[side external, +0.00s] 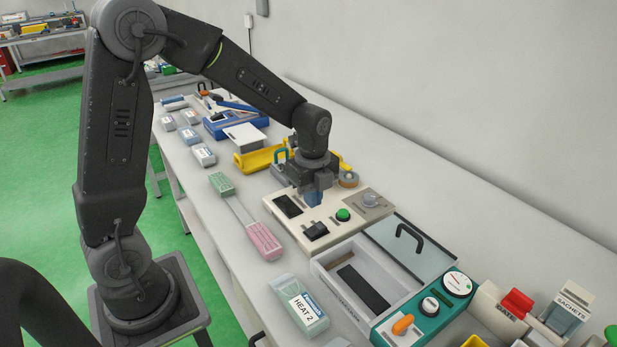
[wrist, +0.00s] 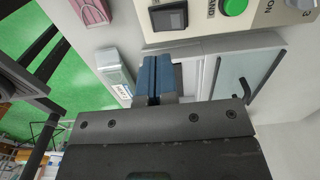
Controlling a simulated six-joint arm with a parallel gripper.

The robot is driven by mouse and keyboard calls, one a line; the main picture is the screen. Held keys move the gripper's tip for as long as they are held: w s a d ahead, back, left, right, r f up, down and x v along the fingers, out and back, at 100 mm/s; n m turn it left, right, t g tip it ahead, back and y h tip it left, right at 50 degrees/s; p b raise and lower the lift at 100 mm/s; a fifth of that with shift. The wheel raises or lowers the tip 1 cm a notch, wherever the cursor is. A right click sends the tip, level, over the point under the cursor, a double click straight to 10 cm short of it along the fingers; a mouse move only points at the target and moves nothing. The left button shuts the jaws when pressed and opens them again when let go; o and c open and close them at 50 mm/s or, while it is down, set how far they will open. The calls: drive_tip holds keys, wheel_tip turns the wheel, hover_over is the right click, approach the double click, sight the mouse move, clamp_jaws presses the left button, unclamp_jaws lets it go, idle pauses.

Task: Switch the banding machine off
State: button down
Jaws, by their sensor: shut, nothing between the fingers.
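The banding machine is a cream box (side external: 325,240) in the middle of the bench; its edge also shows at the top of the wrist view (wrist: 215,44). On its top are a black switch (side external: 316,231), a green button (side external: 343,215), a dark slot (side external: 288,206) and a grey knob (side external: 371,199). The wrist view shows the black switch (wrist: 168,17) and the green button (wrist: 234,6). I cannot tell which way the switch is set. My gripper (side external: 314,201), with blue fingertips (wrist: 153,80), is shut and empty above the box, apart from the switch.
Pink (side external: 259,241) and clear (side external: 298,305) packs lie along the front. A yellow holder (side external: 256,158) stands left.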

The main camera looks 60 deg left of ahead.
wheel_tip(320, 180, up, 6)
drive_tip(key=s, duration=0.1)
drive_tip(key=shift+s+r, duration=0.1)
drive_tip(key=shift+s, duration=0.1)
drive_tip(key=s+d+r+n+t, duration=0.2)
drive_tip(key=s+r+n, duration=0.1)
drive_tip(key=s+n, duration=0.4)
drive_tip(key=s+d+r+n+t, duration=0.3)
drive_tip(key=s+n, duration=0.5)
drive_tip(key=n, duration=0.3)
drive_tip(key=shift+s+r+t, duration=0.2)
drive_tip(key=shift+r+t, duration=0.1)
drive_tip(key=shift+r, duration=0.3)
drive_tip(key=shift+d, duration=0.1)
